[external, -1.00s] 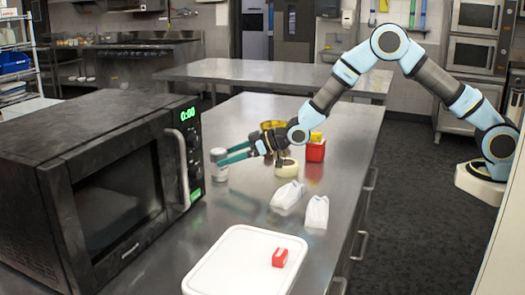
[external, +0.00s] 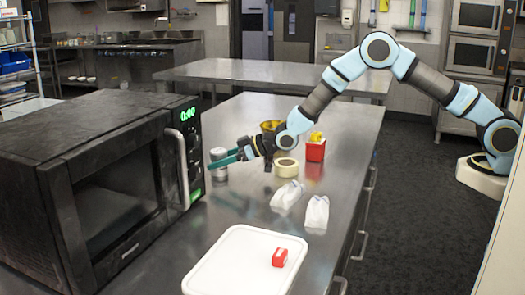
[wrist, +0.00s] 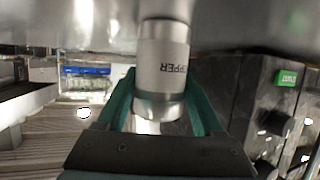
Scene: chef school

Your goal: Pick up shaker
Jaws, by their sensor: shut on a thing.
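The shaker (external: 219,163) is a small grey-white cylinder with a metallic top, at the right side of the microwave. In the wrist view the shaker (wrist: 163,65) stands between the teal fingers, with part of the word "PEPPER" on its label. My gripper (external: 226,160) is shut on the shaker from the right, and its fingers also show in the wrist view (wrist: 163,100). The shaker looks upright; I cannot tell clearly whether its base touches the counter.
The black microwave (external: 100,180) is close on the left. A tape roll (external: 286,167), a red container (external: 315,151), a gold bowl (external: 270,126) and two white bags (external: 287,194) stand to the right. A white tray (external: 215,265) with a red block (external: 280,257) lies in front.

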